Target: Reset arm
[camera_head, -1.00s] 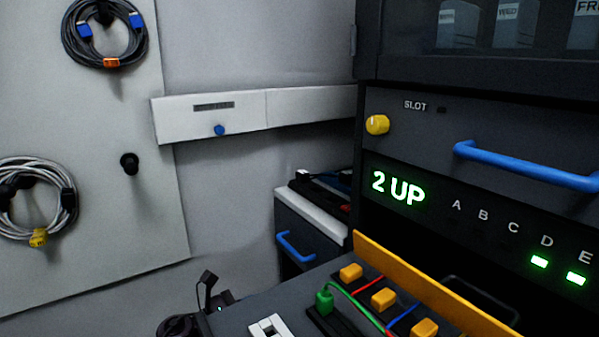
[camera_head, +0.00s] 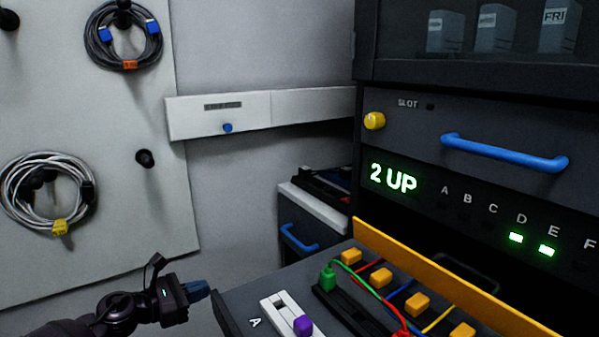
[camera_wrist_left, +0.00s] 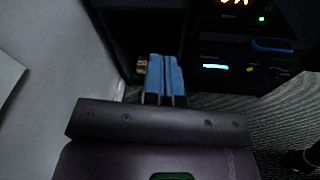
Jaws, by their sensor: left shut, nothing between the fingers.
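My left gripper (camera_head: 198,291) is at the lower left of the head view, left of the console's near-left corner. Its blue fingers are together and hold nothing. In the left wrist view the blue fingertips (camera_wrist_left: 164,75) lie side by side, pointing toward dark equipment. My right gripper is in neither view.
A console (camera_head: 250,292) carries a green plug (camera_head: 327,279), orange blocks, coloured cables and a purple-topped slider (camera_head: 302,325). Behind it stands a rack with a blue handle (camera_head: 505,152) and a "2 UP" display (camera_head: 393,179). Coiled cables (camera_head: 47,193) hang on the left wall panel.

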